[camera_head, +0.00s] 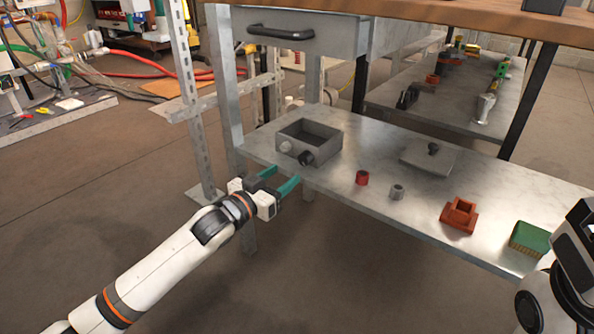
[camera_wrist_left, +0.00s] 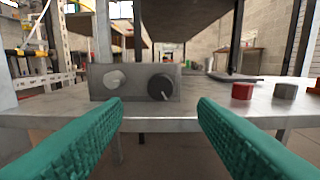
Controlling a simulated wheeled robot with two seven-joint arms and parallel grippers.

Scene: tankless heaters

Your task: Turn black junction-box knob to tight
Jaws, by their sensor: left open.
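The grey metal junction box (camera_head: 323,133) stands open-topped at the left end of the low metal shelf. Its black knob (camera_head: 306,158) sits on the front face, right of a light grey round fitting (camera_head: 285,147). In the left wrist view the black knob (camera_wrist_left: 161,87) carries a pale pointer line aimed down and slightly right. My left gripper (camera_head: 277,180) is open and empty, with teal fingers pointing at the box front from just outside the shelf edge. In the wrist view the knob lies between and beyond the fingertips, apart from them. My right gripper does not show; part of my right arm is at the lower right.
The metal shelf (camera_head: 375,206) also bears a red cap (camera_head: 362,177), a grey cap (camera_head: 397,191), a grey cover plate (camera_head: 428,159), an orange-red block (camera_head: 459,215) and a green block (camera_head: 530,238). A drawer with a black handle (camera_head: 281,32) hangs above the box. A perforated metal post (camera_head: 187,90) stands left.

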